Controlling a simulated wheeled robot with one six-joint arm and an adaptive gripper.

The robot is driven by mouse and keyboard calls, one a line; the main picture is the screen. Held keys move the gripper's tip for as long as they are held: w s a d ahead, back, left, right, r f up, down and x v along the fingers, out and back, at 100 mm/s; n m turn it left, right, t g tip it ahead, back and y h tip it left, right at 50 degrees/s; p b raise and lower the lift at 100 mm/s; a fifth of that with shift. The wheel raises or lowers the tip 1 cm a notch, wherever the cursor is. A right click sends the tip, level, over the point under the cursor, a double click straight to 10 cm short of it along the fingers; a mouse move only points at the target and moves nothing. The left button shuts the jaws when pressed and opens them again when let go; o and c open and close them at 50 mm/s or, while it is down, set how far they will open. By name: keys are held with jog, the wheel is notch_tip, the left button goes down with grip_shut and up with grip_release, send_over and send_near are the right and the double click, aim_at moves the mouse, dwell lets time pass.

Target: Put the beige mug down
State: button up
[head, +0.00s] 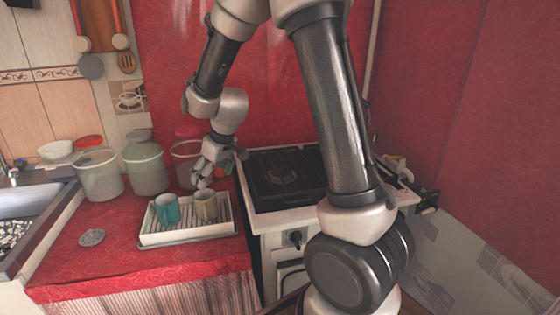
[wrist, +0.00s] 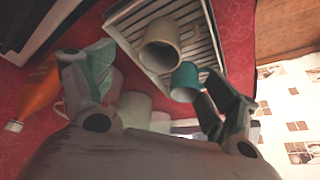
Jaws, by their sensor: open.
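The beige mug (head: 206,206) stands upright in the white dish rack (head: 190,238), just right of a teal mug (head: 167,211). My gripper (head: 207,175) is above and slightly behind the beige mug, apart from it. In the wrist view my gripper (wrist: 145,75) has its fingers spread wide with nothing between them. The beige mug (wrist: 161,46) shows its round opening there, beyond the fingertips, with the teal mug (wrist: 185,82) beside it. The slatted rack (wrist: 120,28) lies under both mugs.
Large jars (head: 146,167) line the back of the red counter (head: 110,265), close to my gripper. A stove (head: 285,180) stands right of the rack, a sink (head: 25,215) at the far left. A grey round object (head: 92,238) lies left of the rack, with clear counter around it.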

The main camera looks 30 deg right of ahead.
jog(key=s+d+r+m, duration=0.1)
jog(key=s+d+r, duration=0.3)
jog(key=s+r, duration=0.25)
jog(key=s+d+r+m, duration=0.1)
jog(key=s+d+r, duration=0.2)
jog(key=s+r, duration=0.4)
jog(key=s+d+r+m+h, duration=0.1)
jog(key=s+d, duration=0.1)
jog(key=s, duration=0.6)
jog(key=s+d+r+m+h, duration=0.1)
jog(key=s+d+m, duration=0.1)
jog(key=s, duration=0.6)
jog(key=shift+s+d, duration=0.2)
jog(key=shift+d, duration=0.6)
